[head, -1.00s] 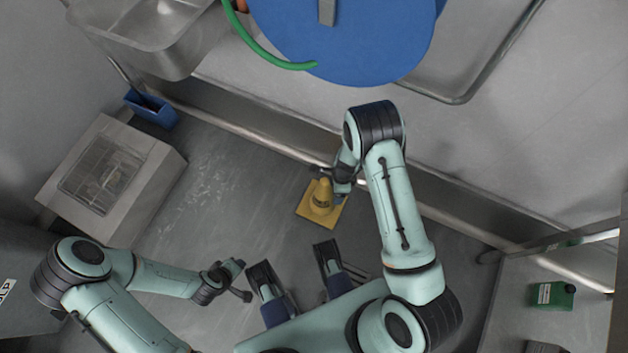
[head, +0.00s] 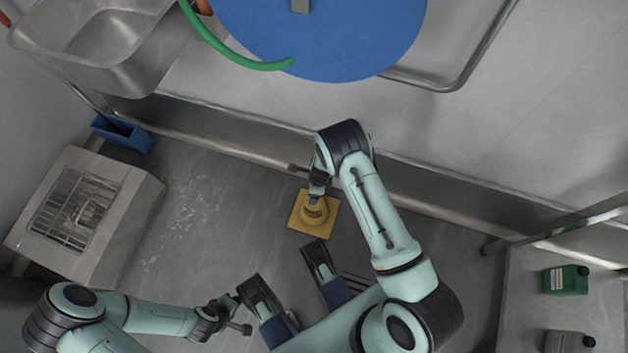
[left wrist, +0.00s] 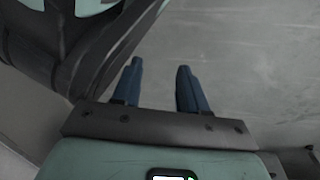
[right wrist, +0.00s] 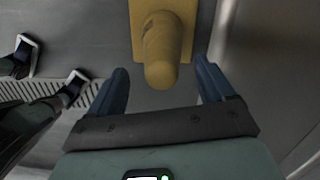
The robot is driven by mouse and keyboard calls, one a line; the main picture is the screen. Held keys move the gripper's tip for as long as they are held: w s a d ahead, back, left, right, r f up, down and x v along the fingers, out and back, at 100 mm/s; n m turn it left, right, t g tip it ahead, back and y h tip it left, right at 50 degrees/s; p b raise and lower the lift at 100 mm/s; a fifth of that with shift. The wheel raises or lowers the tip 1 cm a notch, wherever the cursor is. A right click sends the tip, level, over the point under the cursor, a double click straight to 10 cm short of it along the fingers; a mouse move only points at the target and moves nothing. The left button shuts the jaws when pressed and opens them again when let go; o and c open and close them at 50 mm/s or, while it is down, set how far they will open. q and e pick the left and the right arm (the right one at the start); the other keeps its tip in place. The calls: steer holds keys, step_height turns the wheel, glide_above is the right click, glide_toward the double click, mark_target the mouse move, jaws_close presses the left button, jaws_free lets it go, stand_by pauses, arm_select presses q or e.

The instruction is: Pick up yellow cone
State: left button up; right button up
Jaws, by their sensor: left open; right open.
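The yellow cone (head: 316,216) stands on the grey floor, its square base flat, in the middle of the head view. My right gripper (head: 314,192) is above it and hides part of its top. In the right wrist view the cone (right wrist: 162,52) has its tip between the open blue fingers of my right gripper (right wrist: 160,86), slightly ahead of them, with no clear contact. My left gripper (head: 240,312) is at the lower left, apart from the cone. In the left wrist view my left gripper (left wrist: 158,84) is open and empty.
A steel counter edge (head: 225,142) with a rail runs behind the cone, close to my right arm. A boxy metal unit (head: 85,215) and a blue bin (head: 122,134) stand at the left. A green canister (head: 566,280) is at the right. Floor left of the cone is clear.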

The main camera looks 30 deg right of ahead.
step_height(320, 180, down, 4)
steer(key=shift+w+r+b, duration=0.1)
steer(key=shift+w+b, duration=0.05)
steer(key=shift+b, duration=0.45)
jaws_close()
arm_select(q)
steer(key=s+f, duration=0.1)
steer(key=s+f+g, duration=0.1)
steer(key=s, duration=0.1)
steer(key=shift+a, duration=0.2)
